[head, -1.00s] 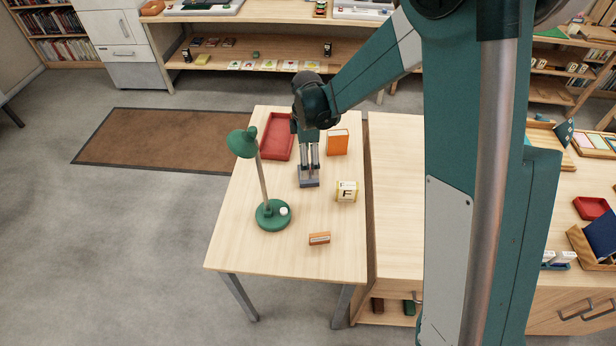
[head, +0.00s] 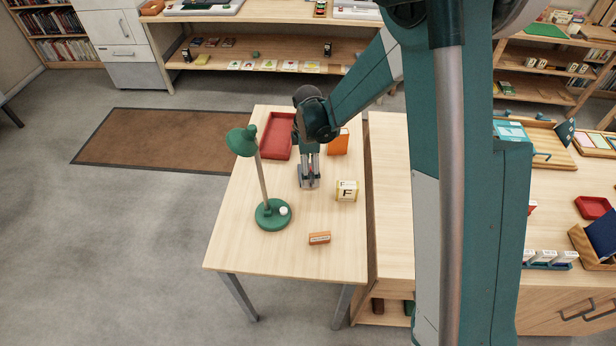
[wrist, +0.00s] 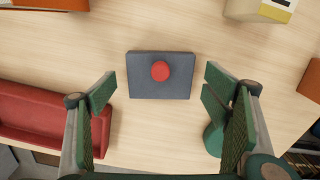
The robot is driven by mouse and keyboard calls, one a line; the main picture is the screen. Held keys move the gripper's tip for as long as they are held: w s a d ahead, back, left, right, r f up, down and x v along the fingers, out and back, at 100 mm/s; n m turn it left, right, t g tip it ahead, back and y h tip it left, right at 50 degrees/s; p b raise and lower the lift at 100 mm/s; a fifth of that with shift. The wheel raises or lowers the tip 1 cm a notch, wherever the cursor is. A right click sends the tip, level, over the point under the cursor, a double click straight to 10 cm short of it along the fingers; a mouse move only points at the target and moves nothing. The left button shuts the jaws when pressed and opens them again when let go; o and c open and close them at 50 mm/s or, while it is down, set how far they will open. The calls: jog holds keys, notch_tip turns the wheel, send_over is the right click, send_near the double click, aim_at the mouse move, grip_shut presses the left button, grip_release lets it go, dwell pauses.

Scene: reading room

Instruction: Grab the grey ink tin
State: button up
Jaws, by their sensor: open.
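The grey ink tin (wrist: 140,90) is a flat grey block with a red round piece on top, lying on the light wood table. In the head view the tin (head: 309,185) is partly covered by my gripper (head: 309,176). In the wrist view my gripper (wrist: 160,90) is open, with its green-padded fingers apart on either side of the tin's near part. Gaps show between both fingers and the tin, and nothing is held.
A green desk lamp (head: 270,217) stands close to the tin. A red tray (head: 278,150), an orange box (head: 340,146), a cream block marked F (head: 347,195) and a small orange box (head: 319,238) lie around it. The table front (head: 260,258) is clear.

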jog(key=shift+f, duration=0.55)
jog(key=shift+c, duration=0.7)
jog(key=c, duration=1.1)
